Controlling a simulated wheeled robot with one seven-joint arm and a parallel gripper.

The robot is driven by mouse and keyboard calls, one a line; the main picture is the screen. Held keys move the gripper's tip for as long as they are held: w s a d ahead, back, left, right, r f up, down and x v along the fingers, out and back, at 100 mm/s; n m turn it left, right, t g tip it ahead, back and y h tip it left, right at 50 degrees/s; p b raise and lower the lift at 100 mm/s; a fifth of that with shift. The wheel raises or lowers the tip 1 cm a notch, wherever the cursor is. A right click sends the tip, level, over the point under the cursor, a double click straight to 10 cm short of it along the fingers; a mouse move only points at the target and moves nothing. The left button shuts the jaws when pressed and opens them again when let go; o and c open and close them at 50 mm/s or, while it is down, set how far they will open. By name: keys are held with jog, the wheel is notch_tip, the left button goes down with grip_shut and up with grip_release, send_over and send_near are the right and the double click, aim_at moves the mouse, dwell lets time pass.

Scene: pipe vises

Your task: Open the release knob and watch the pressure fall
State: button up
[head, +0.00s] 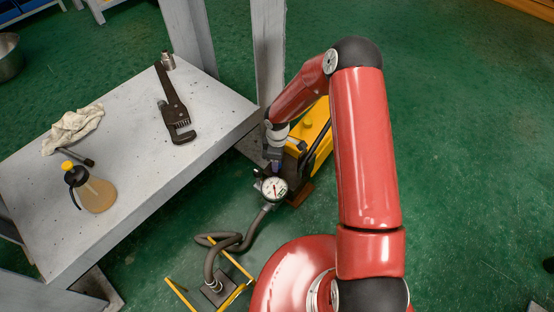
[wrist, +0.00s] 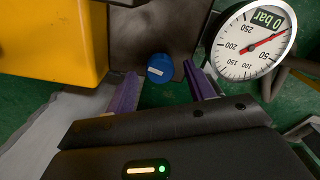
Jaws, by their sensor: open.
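The blue release knob (wrist: 159,69), with a short white mark on its face, sits on a dark metal block in the wrist view. My gripper (wrist: 160,72) is open, its purple fingers on either side of the knob with gaps showing; I cannot tell whether the tips reach past it. The round white pressure gauge (wrist: 252,48) is right of the fingers. Its red needle points up and right, and a dark panel on its face reads "0 bar". In the head view the gauge (head: 274,189) is just below my gripper (head: 276,166), and the knob is mostly hidden.
The yellow pump body (head: 318,130) stands right of my gripper, with a hose (head: 222,244) running to a yellow frame. A grey bench (head: 130,150) at left holds a pipe wrench (head: 173,105), a rag (head: 73,129) and an oil bottle (head: 92,190). Green floor is clear at right.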

notch_tip(320, 180, up, 6)
jog(key=shift+r+p, duration=0.25)
jog(key=shift+p, duration=0.25)
